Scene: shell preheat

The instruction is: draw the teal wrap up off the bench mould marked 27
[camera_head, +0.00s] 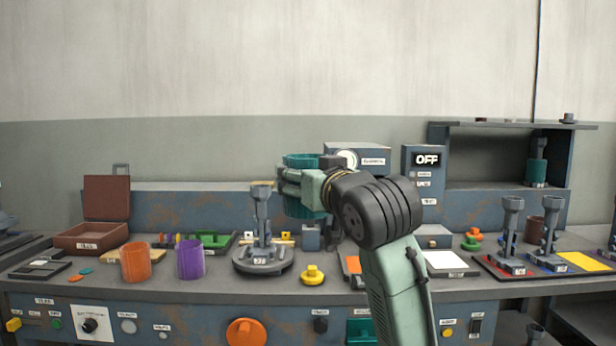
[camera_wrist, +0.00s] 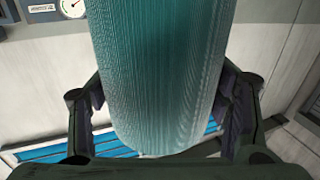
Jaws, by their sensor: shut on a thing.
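The teal wrap (camera_wrist: 165,75) is a ribbed, translucent sleeve that fills the middle of the wrist view, between both fingers. In the head view the teal wrap (camera_head: 303,160) shows above and below my gripper (camera_head: 300,186). My gripper is shut on it and holds it in the air above the bench. The bench mould marked 27 (camera_head: 262,222) is a grey post on a round base, standing upright and bare. The wrap is to the right of the mould's top and looks clear of it, though the depth between them is hard to tell.
An orange cup (camera_head: 136,262) and a purple cup (camera_head: 190,259) stand left of the mould. A yellow knob-shaped piece (camera_head: 312,276) lies to its right. More grey moulds stand on a red-edged tray (camera_head: 488,268) at right. Another teal-wrapped mould (camera_head: 537,165) stands on the shelf.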

